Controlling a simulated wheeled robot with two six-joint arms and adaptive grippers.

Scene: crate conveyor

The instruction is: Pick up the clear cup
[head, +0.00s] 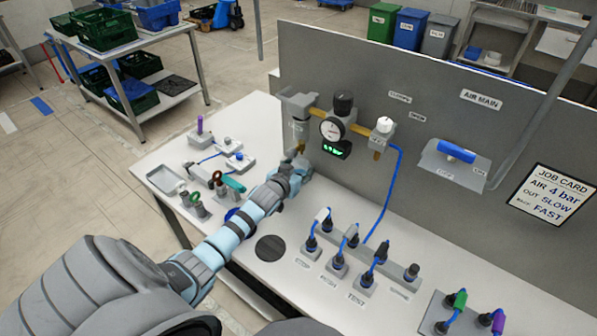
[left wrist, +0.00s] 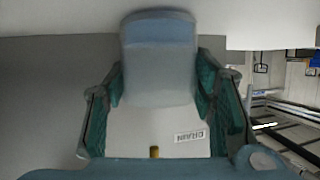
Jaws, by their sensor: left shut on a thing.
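The clear cup (head: 298,132) shows in the head view as a greyish bowl under the left-hand body of the air unit, with a small brass drain below it. My left gripper (head: 295,164) is at its lower end, in front of the grey panel. In the left wrist view the cup (left wrist: 158,88) is a pale, greyish see-through block between the green-lined fingers of my left gripper (left wrist: 160,76). These fingers are shut on it from both sides. The cup looks still in line under the unit. My right gripper is not in view.
The air unit has a pressure gauge (head: 332,129) and a blue hose (head: 392,190) at right. On the white bench lie a metal tray (head: 164,179), a dark round pad (head: 271,248) and several plugged connectors.

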